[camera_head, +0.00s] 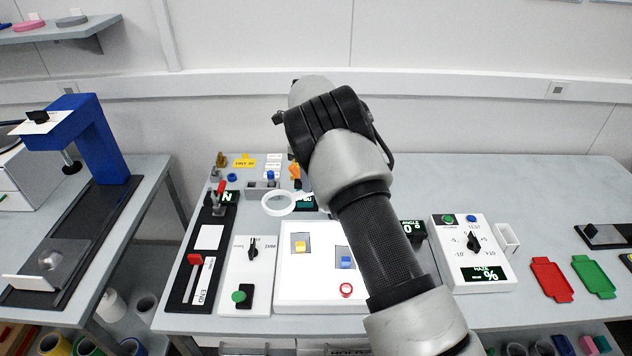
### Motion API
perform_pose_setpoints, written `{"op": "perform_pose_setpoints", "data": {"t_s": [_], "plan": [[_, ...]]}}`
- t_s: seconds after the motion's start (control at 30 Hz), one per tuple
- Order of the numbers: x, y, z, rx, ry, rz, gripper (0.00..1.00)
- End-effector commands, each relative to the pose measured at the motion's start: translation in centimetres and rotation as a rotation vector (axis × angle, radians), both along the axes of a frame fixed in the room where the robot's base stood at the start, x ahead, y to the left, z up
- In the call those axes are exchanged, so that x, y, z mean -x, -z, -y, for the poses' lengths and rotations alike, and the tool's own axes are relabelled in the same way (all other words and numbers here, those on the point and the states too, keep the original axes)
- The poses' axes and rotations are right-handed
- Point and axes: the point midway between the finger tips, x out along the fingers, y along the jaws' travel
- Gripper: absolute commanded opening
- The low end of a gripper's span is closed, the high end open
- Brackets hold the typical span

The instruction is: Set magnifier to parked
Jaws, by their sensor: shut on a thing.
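A white ring, seemingly the magnifier (280,203), appears behind the light panel, to the left of my forearm. Its right side runs toward my arm, and its mount is hidden or too small to tell. My wrist is bent over the back of the bench above and to the right of the ring. The fingers of my gripper are hidden behind my own arm, so what they touch does not show. A small orange piece (294,171) shows just left of my arm, behind the ring; I cannot tell what it belongs to.
The lit white panel (289,297) carries a yellow block (300,247) and a blue block (346,263). A slider panel (201,265) and dial box (250,270) stand left. Another dial box (472,252), red tray (551,279) and green tray (594,277) are right. The back right bench is clear.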

Motion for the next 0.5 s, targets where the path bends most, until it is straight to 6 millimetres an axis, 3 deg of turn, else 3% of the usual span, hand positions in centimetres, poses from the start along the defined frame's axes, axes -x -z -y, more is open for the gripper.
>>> {"op": "perform_pose_setpoints", "data": {"t_s": [0.23, 0.5], "plan": [[-2.4, 0.1, -0.9, -0.002, 0.231, 0.003, 0.00], [-3.7, 0.0, -1.1, -0.003, 0.370, 0.002, 0.00]]}}
